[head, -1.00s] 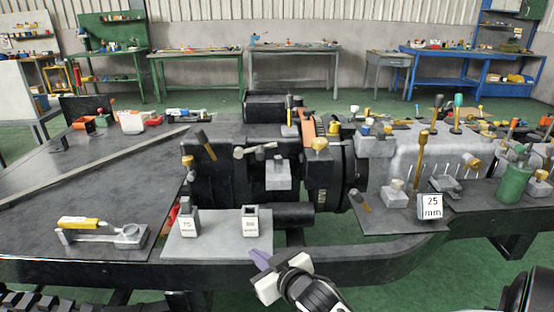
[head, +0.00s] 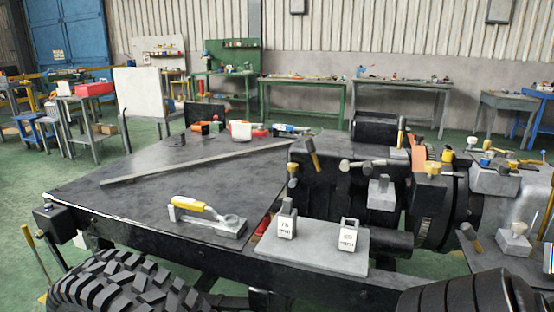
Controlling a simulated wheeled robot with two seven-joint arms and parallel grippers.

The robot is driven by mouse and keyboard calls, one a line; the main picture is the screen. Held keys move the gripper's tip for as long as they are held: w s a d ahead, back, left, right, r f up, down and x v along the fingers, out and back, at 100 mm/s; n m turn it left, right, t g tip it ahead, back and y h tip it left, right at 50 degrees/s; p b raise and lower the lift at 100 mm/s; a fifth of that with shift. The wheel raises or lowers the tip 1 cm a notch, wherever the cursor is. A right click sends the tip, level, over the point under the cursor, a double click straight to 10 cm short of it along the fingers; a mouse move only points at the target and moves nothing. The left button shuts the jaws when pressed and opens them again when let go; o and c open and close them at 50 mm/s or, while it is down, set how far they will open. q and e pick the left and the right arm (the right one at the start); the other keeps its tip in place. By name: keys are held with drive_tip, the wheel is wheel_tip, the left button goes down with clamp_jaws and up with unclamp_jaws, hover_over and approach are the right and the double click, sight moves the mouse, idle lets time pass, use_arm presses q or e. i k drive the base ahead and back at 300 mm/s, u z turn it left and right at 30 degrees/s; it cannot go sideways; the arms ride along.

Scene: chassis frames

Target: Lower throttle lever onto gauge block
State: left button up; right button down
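A metal lever-like part with a yellow grip and a ring at one end (head: 205,218) lies on the dark flat plate (head: 150,190); I cannot tell if it is the throttle lever. Two small grey blocks with white labels, a left one (head: 286,222) and a right one (head: 349,236), stand upright on a grey pad (head: 318,245). Their labels are too small to read surely, so I cannot tell which is a gauge block. Neither gripper's fingers show.
A long thin bar (head: 190,163) lies across the dark plate. The black engine (head: 335,180) with several levers and knobs stands right of it. A large tyre (head: 130,285) is at the lower left. Workbenches line the back wall.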

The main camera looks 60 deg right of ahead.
sight(345, 164)
drive_tip(key=u, duration=0.55)
drive_tip(key=i, duration=0.8)
drive_tip(key=z, duration=1.65)
